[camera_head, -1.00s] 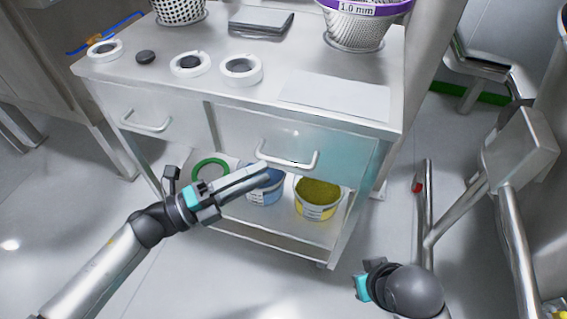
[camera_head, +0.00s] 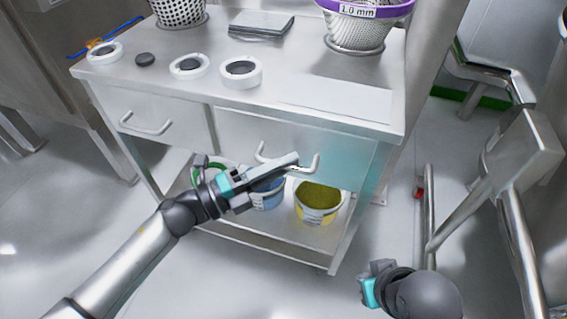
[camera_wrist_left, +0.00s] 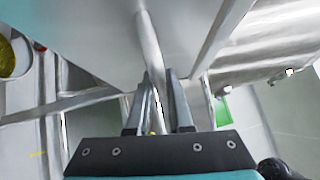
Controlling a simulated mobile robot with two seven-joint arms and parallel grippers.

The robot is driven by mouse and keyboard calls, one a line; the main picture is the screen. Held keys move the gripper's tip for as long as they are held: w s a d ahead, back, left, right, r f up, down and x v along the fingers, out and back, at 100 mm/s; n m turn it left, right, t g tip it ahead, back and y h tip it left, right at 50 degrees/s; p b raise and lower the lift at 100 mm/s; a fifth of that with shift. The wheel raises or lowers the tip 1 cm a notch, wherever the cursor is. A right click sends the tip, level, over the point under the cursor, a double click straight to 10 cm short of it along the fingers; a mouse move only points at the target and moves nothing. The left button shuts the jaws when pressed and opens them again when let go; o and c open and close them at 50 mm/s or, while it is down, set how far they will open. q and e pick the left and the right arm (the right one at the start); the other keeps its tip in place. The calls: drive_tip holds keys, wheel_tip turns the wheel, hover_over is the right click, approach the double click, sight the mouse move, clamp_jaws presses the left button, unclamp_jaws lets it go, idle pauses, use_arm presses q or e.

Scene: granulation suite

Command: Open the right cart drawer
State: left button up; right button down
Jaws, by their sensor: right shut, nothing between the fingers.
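The cart's right drawer (camera_head: 345,160) is a flat steel front, closed flush with the cart. In the left wrist view the handle bar (camera_wrist_left: 150,45) runs in between the two fingers of the left gripper (camera_wrist_left: 160,80), which look apart, with a narrow gap beside the bar. My right gripper (camera_head: 366,286) is low at the right, away from the cart, shut and empty.
The left drawer (camera_head: 165,112) is closed. On the cart top (camera_head: 300,75) are tape rolls, a dark pad (camera_head: 262,23) and a purple-rimmed sieve basket (camera_head: 355,30). A blue tub (camera_head: 268,192) and a yellow tub (camera_head: 318,203) stand on the lower shelf. Steel pipework (camera_head: 430,215) stands at the right.

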use_arm(q)
clamp_jaws()
idle(1.0)
